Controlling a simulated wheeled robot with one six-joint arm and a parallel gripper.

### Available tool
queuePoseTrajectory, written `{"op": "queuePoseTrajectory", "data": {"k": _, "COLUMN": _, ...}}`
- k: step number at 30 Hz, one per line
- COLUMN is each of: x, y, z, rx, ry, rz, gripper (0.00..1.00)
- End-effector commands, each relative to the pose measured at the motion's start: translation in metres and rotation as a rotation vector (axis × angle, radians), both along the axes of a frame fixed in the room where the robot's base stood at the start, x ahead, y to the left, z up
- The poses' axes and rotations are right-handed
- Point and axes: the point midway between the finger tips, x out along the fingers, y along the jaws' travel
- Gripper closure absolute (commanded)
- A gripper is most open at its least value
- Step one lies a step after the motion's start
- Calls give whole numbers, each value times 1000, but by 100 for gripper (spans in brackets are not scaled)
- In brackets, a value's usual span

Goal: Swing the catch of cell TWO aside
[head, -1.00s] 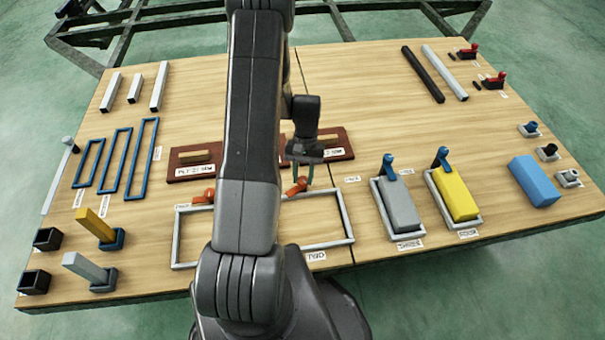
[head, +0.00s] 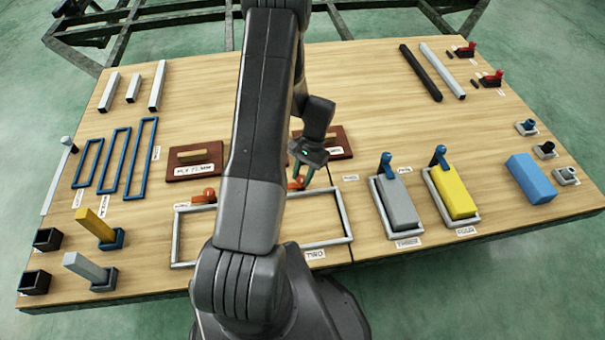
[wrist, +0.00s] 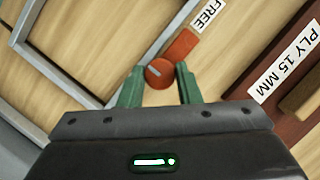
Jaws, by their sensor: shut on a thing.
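Cell TWO (head: 349,238) is a grey frame on the table, partly behind my arm. Its orange catch (head: 296,184) is at the far edge, with a round knob and a flat arm. In the wrist view the catch (wrist: 181,46) has its arm pointing toward the FREE label (wrist: 208,14), on bare wood apart from the grey frame (wrist: 90,107). My gripper (head: 302,181) is tilted over the catch. In the wrist view the green fingers of my gripper (wrist: 160,78) stand either side of the knob, shut on it.
Two brown plywood boards (head: 195,172) lie just beyond the frames. A neighbouring orange catch (head: 205,196) is left of my arm. Grey (head: 398,205) and yellow (head: 453,193) blocks with blue catches fill the cells at right. The far middle of the table is clear.

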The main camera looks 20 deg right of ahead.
Motion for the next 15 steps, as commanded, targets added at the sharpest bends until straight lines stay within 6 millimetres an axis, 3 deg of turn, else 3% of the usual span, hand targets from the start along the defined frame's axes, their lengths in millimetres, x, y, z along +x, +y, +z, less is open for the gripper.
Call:
{"op": "queuePoseTrajectory", "data": {"k": 8, "x": 0, "y": 0, "z": 0, "rx": -1, "ry": -1, "rz": -2, "gripper": 92}}
{"op": "queuePoseTrajectory", "data": {"k": 9, "x": 0, "y": 0, "z": 0, "rx": -1, "ry": -1, "rz": -2, "gripper": 68}}
{"op": "queuePoseTrajectory", "data": {"k": 12, "x": 0, "y": 0, "z": 0, "rx": -1, "ry": -1, "rz": -1, "gripper": 48}}
{"op": "queuePoseTrajectory", "data": {"k": 15, "x": 0, "y": 0, "z": 0, "rx": 0, "ry": 0, "rz": -1, "gripper": 48}}
